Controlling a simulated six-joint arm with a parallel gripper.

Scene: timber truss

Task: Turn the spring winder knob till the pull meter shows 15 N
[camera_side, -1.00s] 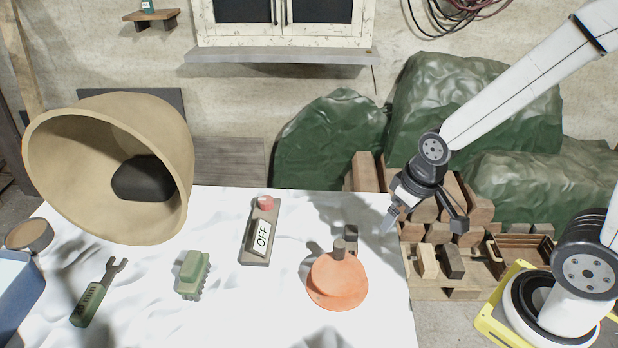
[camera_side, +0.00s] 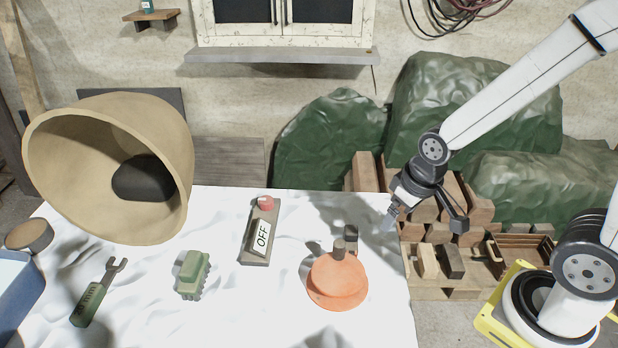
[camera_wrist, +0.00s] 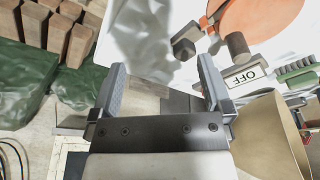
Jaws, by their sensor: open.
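An orange round winder (camera_side: 338,285) lies on the white-covered table, with a dark upright cylindrical knob (camera_side: 339,248) at its back edge. A dark block (camera_side: 351,236) stands just behind it. The winder (camera_wrist: 262,14), knob (camera_wrist: 238,46) and block (camera_wrist: 184,48) also show in the wrist view. A grey board with a white plate reading OFF (camera_side: 261,236) and a red button (camera_side: 265,203) lies to the left; I cannot tell if it is the pull meter. No newton reading is visible. My gripper (camera_side: 390,219) is open and empty, above and right of the knob, touching nothing.
Timber blocks (camera_side: 440,262) and green tarps (camera_side: 480,105) lie beyond the table. Table space around the winder's front is free.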

